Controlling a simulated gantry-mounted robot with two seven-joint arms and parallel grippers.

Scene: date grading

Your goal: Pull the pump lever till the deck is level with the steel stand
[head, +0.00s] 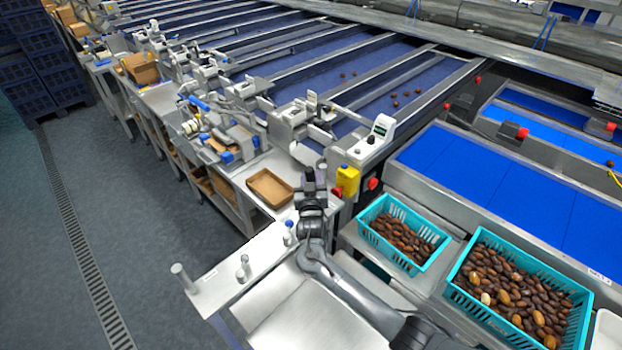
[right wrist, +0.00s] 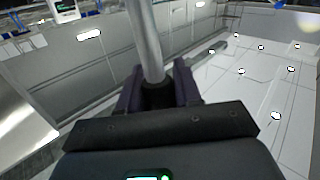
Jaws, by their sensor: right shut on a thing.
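In the right wrist view, a round grey metal rod, the pump lever (right wrist: 146,40), rises from a black collar between my right gripper's dark purple jaws (right wrist: 158,90). The jaws are shut around it. In the head view, my right arm comes in from the lower right, and the right gripper (head: 312,190) is beside the steel bench; the lever there is hidden or too small to make out. A pale flat metal surface (head: 300,315), seemingly the deck, lies below the arm, partly covered by it. I cannot tell for sure which surface is the steel stand. My left gripper is out of view.
A brown tray (head: 270,188) lies on the bench left of my gripper. A pale ledge (head: 222,283) with upright pegs is at the lower left. Two turquoise crates (head: 372,213) (head: 465,262) of dates stand at the right.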

